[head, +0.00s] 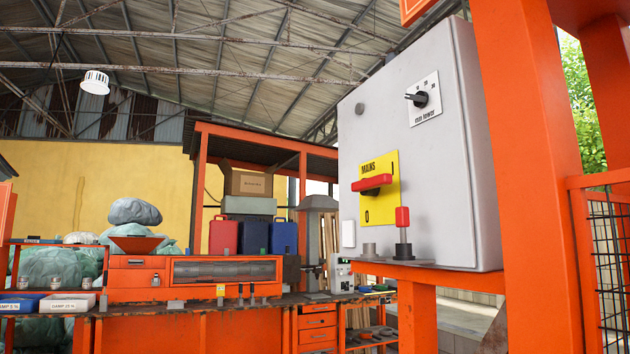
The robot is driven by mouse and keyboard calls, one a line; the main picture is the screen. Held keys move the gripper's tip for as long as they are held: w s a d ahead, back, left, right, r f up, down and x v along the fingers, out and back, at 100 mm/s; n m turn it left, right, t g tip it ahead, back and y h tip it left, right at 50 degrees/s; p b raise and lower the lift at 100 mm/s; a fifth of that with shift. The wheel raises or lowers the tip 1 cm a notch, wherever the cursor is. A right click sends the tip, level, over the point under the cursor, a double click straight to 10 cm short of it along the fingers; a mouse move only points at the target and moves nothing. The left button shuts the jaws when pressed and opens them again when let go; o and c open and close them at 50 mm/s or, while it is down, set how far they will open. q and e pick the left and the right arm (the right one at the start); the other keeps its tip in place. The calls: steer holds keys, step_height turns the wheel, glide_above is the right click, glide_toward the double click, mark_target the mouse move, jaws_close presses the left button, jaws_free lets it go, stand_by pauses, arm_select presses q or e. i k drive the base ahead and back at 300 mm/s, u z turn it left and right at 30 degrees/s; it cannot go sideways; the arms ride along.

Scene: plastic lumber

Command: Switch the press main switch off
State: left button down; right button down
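The press main switch is a red rotary handle (371,183) on a yellow plate (379,205) marked MAINS. The plate is on the front of a grey control box (437,150). The red handle lies roughly horizontal. An "I" mark is at the plate's upper right and an "O" mark at its bottom. Neither of my grippers shows in the head view, and nothing touches the handle.
A black knob (420,98) on a white dial plate sits above the switch. An orange post (545,180) rises right of the box. An orange workbench (200,330) stands behind left.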

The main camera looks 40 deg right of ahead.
mark_target(368, 187)
steer(key=i, duration=2.55)
steer(key=z, duration=2.85)
